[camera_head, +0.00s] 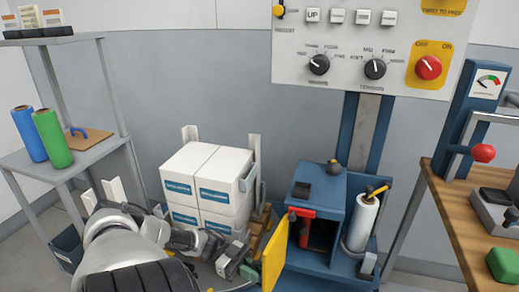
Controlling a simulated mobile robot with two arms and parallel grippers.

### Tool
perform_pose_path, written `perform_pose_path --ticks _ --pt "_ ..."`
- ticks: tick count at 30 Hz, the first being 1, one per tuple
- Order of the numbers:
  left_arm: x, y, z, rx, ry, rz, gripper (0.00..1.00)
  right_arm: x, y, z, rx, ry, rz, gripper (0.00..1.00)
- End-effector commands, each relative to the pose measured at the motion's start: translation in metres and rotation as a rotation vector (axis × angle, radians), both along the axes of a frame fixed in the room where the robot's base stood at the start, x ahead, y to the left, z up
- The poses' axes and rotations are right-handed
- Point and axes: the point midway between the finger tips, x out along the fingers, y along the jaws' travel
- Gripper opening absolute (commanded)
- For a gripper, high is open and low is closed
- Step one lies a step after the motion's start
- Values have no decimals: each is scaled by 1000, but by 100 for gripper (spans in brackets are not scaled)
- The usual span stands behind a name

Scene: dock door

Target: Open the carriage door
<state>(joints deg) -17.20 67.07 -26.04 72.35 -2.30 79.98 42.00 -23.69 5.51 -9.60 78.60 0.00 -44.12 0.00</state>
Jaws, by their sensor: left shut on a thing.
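The yellow carriage door (275,254) is on the front of the blue carriage (333,215), low in the middle of the head view. It stands swung out at an angle, and the dark inside with a red part (303,213) shows to its right. My left gripper (248,267) is at the door's left edge, low down, and is shut on the door there. The exact grip point is small and partly hidden by the gripper. My right gripper is not in view.
White boxes (207,180) are stacked on a pallet behind my left arm. A white film roll (364,221) stands at the carriage's right. A control panel (365,45) hangs above. A shelf (62,165) is left, a wooden workbench (455,215) right.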

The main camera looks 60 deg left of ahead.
Motion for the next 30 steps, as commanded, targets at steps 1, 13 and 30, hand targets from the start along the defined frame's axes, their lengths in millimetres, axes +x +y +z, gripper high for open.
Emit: perform_pose_path --ticks 1,13,30 --pt "-1 2 -1 0 2 1 0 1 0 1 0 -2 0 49" --pt "-1 5 0 0 1 3 0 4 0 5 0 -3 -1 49" --pt "-1 5 0 1 0 3 37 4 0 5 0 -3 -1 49"
